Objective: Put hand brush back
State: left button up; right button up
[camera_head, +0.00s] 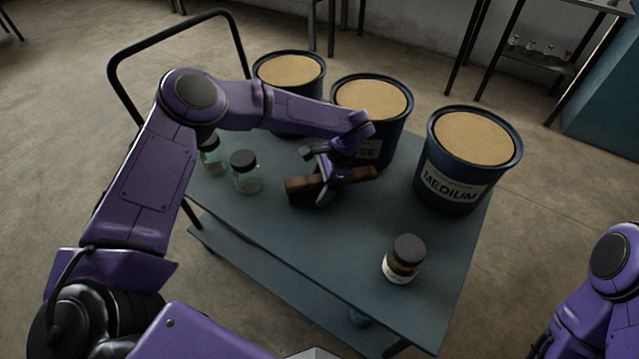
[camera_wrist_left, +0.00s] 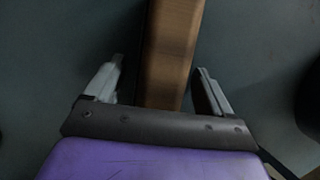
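The hand brush (camera_head: 302,186) has a brown wooden body and lies over the cart top near the middle bucket, with its length running left to right. It also shows in the left wrist view (camera_wrist_left: 170,50) as a brown wooden bar. My left gripper (camera_head: 330,190) is at the middle of the brush, reaching down from above. In the left wrist view my left gripper (camera_wrist_left: 160,72) is open, with one finger on each side of the wood and a gap at both sides. The bristles are hard to make out. My right gripper is out of view; only part of that arm shows at the lower right.
Three dark buckets with tan tops, including the MEDIUM bucket (camera_head: 462,170), line the back of the cart (camera_head: 330,255). Two clear jars, one a dark-lidded jar (camera_head: 245,172), stand left of the brush. A brown jar (camera_head: 403,258) stands at the front right. The cart's front middle is clear.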

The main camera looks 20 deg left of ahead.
pick_arm(q)
jog(key=v, duration=1.2)
jog(key=shift+r, duration=0.2)
jog(key=shift+s, duration=0.1)
